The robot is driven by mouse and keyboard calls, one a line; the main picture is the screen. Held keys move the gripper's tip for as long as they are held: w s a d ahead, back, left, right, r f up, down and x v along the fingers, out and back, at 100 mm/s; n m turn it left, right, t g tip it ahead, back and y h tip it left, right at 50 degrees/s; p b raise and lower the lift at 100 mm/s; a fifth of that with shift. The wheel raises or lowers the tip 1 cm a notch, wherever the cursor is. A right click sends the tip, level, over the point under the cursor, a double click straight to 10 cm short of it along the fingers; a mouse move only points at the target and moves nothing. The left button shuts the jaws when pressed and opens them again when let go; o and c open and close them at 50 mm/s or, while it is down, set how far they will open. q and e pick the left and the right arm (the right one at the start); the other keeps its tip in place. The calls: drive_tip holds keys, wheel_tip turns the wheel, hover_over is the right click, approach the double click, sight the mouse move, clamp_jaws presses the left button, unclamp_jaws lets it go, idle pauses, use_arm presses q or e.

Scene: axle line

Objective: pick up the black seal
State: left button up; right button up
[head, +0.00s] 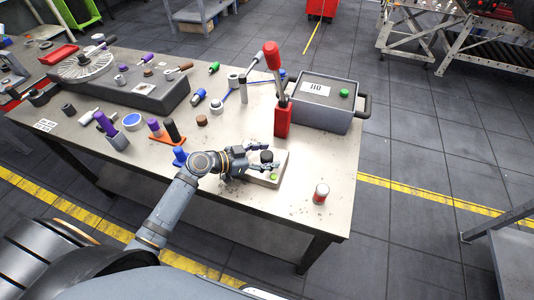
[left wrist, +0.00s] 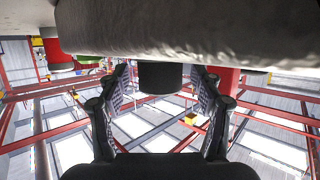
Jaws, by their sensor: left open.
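The black seal (head: 267,156) is a short dark cylinder standing on a pale block (head: 259,177) near the table's front edge. My left gripper (head: 272,160) is open, with one finger on each side of the seal. In the left wrist view the picture is upside down. There the seal (left wrist: 160,78) shows between the two open fingers (left wrist: 162,95), with visible gaps on both sides. My right gripper is not in view.
A red-handled lever press (head: 283,118) and a grey box with a green button (head: 325,105) stand behind the seal. A red-and-white can (head: 320,193) stands to the right. Bottles, tools and a grey fixture crowd the table's left side.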

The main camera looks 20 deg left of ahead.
use_arm(q)
drive_tip(key=shift+f, duration=0.1)
drive_tip(key=shift+c, duration=0.4)
drive_tip(key=c, duration=1)
drive_tip(key=shift+w+r+b, duration=0.1)
drive_tip(key=shift+r+b, duration=0.35)
drive_tip(key=shift+r, duration=0.1)
drive_tip(key=s+d+r+p, duration=0.1)
drive_tip(key=s+r, duration=0.3)
drive_tip(key=s+d+r+p, duration=0.1)
drive_tip(key=s+r, duration=0.3)
drive_tip(key=s, duration=0.1)
drive_tip(key=s+d+r+p, duration=0.1)
drive_tip(key=s+d+r, duration=0.1)
drive_tip(key=s+r, duration=0.2)
drive_tip(key=shift+s, duration=0.3)
